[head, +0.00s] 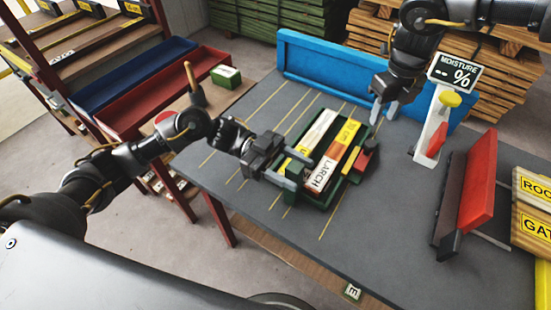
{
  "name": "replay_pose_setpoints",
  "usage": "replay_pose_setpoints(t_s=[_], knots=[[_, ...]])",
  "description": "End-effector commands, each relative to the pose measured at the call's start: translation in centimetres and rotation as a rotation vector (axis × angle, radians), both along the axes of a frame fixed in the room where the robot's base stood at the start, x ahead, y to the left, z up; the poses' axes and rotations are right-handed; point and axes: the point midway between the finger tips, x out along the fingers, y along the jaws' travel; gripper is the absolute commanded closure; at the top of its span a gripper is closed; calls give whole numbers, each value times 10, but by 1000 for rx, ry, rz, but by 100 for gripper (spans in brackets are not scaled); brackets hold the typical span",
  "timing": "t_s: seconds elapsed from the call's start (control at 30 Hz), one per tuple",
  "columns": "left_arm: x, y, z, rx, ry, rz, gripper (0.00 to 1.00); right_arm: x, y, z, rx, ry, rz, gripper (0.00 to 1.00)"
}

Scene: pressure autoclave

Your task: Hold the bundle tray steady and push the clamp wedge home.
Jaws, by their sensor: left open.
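The green bundle tray (313,196) sits on the grey table and holds several boards. One board is labelled LARCH (321,174), and others have yellow ends. A red block with a dark base, which looks like the clamp wedge (363,160), is at the tray's right side. My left gripper (297,170) is open at the tray's left side, its fingers pointing at the tray wall. I cannot tell whether they touch it. My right gripper (383,110) points down above the table, behind and right of the tray, apart from the wedge. It looks open and empty.
A moisture meter (437,125) stands at the right. A red angled panel (478,180) and labelled boards (532,205) are at the far right. The table (380,245) is clear in front of the tray.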

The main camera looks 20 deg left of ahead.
Motion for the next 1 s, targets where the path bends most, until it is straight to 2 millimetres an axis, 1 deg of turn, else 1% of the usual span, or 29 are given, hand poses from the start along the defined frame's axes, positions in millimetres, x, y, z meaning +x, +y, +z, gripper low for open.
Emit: replay_pose_setpoints(t_s=[0.03,0.2,0.37,0.57,0.6,1.0], knots=[[-3,-7,0,-3,-1,-2,45,0,0,0,0,0,0,64],[-7,-23,0,-1,-1,0,45,0,0,0,0,0,0,64],[-9,-28,0,1,0,1,45,0,0,0,0,0,0,64],[-9,-28,0,1,0,1,45,0,0,0,0,0,0,64],[-9,-28,0,1,0,1,47,0,0,0,0,0,0,64],[-9,-28,0,1,-1,1,99,0,0,0,0,0,0,64]])
